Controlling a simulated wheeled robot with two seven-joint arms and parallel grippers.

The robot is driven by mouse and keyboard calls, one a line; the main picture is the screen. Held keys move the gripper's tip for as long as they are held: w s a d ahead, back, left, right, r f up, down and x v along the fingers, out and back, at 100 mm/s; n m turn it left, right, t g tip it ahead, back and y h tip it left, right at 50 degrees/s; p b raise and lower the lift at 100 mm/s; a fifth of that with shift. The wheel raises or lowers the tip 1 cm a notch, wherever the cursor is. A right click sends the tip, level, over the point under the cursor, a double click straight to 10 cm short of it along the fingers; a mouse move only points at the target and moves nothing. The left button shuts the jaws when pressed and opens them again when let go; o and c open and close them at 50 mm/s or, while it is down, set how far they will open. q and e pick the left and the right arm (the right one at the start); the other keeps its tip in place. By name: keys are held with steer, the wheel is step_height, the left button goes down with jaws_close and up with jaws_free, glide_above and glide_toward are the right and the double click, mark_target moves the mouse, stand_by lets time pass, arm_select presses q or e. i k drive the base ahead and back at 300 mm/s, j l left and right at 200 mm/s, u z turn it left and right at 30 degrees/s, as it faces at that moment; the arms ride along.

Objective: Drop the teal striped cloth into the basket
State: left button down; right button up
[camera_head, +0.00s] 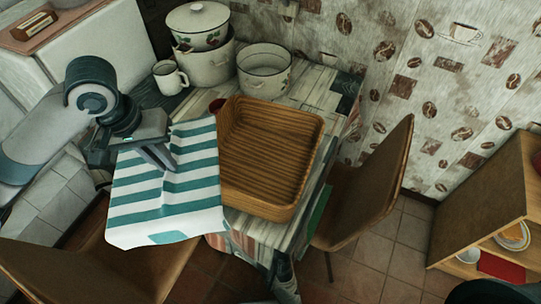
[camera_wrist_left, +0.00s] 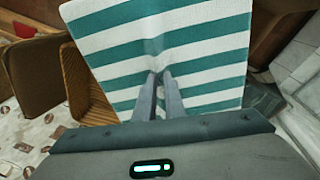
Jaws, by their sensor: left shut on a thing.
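The teal and white striped cloth (camera_head: 165,195) hangs spread out from my left gripper (camera_head: 167,166), to the left of the basket and partly in front of its left wall. The left gripper is shut on the cloth; its two fingers (camera_wrist_left: 160,80) pinch it in the left wrist view, where the cloth (camera_wrist_left: 205,45) fills the upper middle. The brown ribbed basket (camera_head: 310,150) stands on the table and its visible inside is empty. Its edge also shows at the left of the left wrist view (camera_wrist_left: 82,85). My right gripper is not in view.
Enamel pots (camera_head: 265,72) and (camera_head: 205,62), with a lidded pot (camera_head: 198,22) on top, stand behind the basket. A white mug (camera_head: 170,78) is at back left. Wooden chairs stand right (camera_head: 370,190) and front left (camera_head: 110,270) of the table (camera_head: 310,92).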

mark_target(266, 171)
steer(key=k, duration=0.65)
steer(key=z, duration=1.55)
steer(key=j+z, duration=0.1)
steer(key=j, duration=0.75)
